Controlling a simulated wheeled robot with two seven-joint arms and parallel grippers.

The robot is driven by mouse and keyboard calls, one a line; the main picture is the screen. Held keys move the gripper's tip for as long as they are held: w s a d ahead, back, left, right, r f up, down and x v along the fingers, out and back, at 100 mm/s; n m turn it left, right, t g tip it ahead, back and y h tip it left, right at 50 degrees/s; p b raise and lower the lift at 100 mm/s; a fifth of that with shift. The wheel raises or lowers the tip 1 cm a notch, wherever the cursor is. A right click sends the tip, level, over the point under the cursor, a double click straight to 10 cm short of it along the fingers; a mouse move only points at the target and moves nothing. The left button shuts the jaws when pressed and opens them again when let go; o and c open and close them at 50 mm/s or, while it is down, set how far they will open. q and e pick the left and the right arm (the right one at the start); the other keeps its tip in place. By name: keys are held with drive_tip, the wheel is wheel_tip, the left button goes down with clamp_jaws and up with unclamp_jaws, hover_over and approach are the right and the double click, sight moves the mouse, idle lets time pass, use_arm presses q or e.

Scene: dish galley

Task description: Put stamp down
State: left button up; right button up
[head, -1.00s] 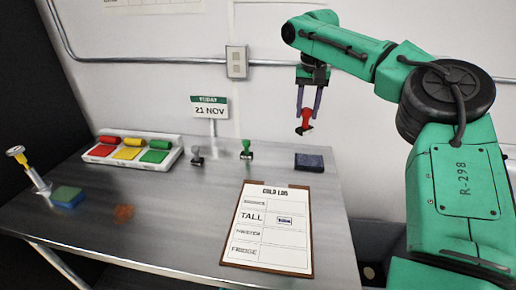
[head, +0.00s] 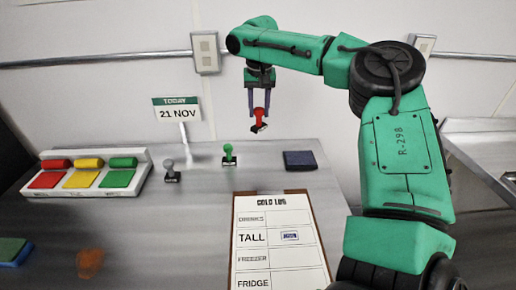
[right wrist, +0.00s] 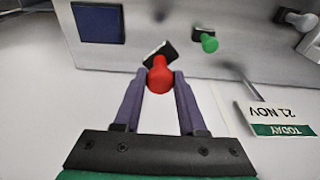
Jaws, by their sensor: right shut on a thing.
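My right gripper (head: 260,108) is shut on a red-handled stamp (head: 261,115) with a black base. It holds the stamp tilted above the back of the metal table (head: 205,220), apart from the surface. The red stamp also shows between the fingers in the right wrist view (right wrist: 159,77). A green stamp (head: 229,152) and a grey stamp (head: 170,170) stand upright on the table. A dark blue pad (head: 300,160) lies right of the green stamp. The clipboard sheet titled Cold Log (head: 265,268) bears a blue mark in the Tall row. My left gripper is not in view.
A white tray (head: 145,160) with red, yellow and green pads and rollers stands at the left. A date sign (head: 177,110) reads 21 NOV. A blue and green sponge (head: 12,250) and an orange-brown smear (head: 88,262) are at the front left.

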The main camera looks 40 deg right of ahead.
drive_tip(key=f, duration=0.9)
drive_tip(key=f+p, duration=0.1)
drive_tip(key=f, duration=0.3)
drive_tip(key=shift+w+f, duration=0.2)
drive_tip(key=shift+w, duration=0.05)
drive_tip(key=o, duration=1)
drive_tip(key=shift+o, duration=0.2)
drive_tip(key=r, duration=0.4)
drive_tip(key=s+r, duration=0.1)
drive_tip(key=r, duration=0.3)
drive_tip(key=a+r+b, duration=0.1)
drive_tip(key=r, duration=0.3)
drive_tip(key=shift+s+a, duration=0.1)
drive_tip(key=shift+s, duration=0.2)
